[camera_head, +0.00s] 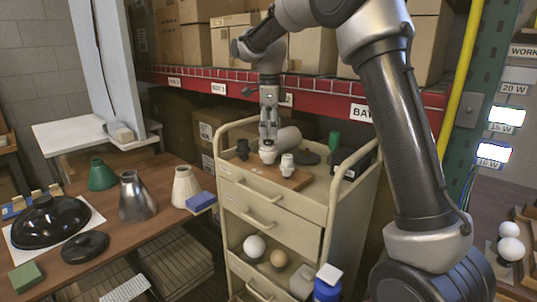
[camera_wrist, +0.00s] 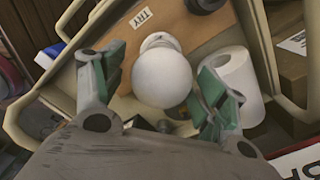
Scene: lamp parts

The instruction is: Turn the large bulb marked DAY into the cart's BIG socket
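A white round bulb (camera_wrist: 162,78) lies between the fingers of my gripper (camera_wrist: 160,75) in the wrist view. Small gaps show on both sides, so the fingers are open around it. No DAY mark is readable. In the head view my gripper (camera_head: 268,142) points down over the cart top, with a white rounded shape (camera_head: 268,155) at its tips. A white collar-like piece (camera_wrist: 158,41) shows just beyond the globe; I cannot tell whether they are joined. No BIG mark is readable.
A white roll (camera_wrist: 237,76) lies close beside the right finger. The left table (camera_head: 150,225) holds lamp shades.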

